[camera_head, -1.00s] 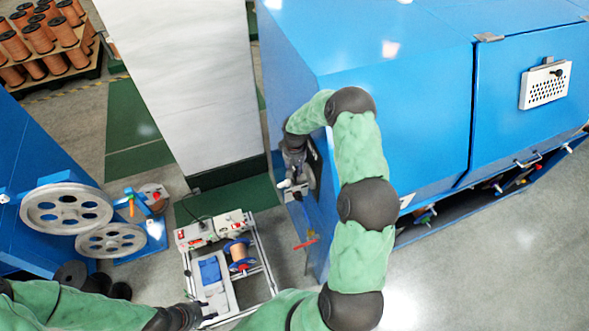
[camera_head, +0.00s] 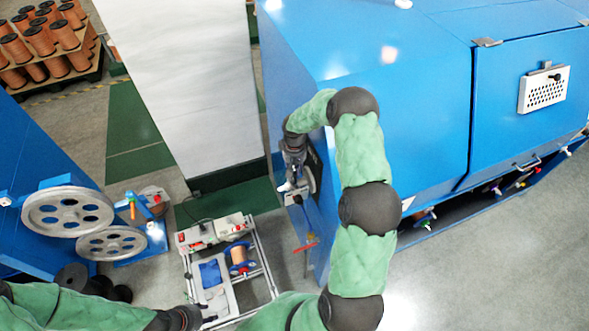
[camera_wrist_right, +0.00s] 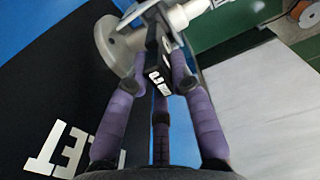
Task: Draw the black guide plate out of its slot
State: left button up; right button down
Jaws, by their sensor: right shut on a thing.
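My right gripper (camera_head: 291,183) is at the end face of the large blue machine, beside a grey metal fitting (camera_head: 305,178). In the right wrist view its purple fingers (camera_wrist_right: 160,75) are shut on a small black plate (camera_wrist_right: 157,77) with white marks, which looks like the guide plate. The plate lies close to a round grey flange (camera_wrist_right: 118,45) and a white cylindrical part (camera_wrist_right: 187,13). Whether the plate still sits in its slot is hidden by the fingers and fitting. My left gripper (camera_head: 193,317) is low in the head view, by the small bench frame; its fingers are unclear.
The blue machine (camera_head: 400,120) fills the right side. A red-handled valve (camera_head: 305,246) sticks out below the fitting. A bench unit with a copper spool (camera_head: 239,256) stands in front. Grey pulley wheels (camera_head: 68,212) are at left. A white column (camera_head: 195,90) stands behind.

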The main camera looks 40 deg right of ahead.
jog(key=shift+r+p, duration=0.55)
jog(key=shift+r, duration=1.25)
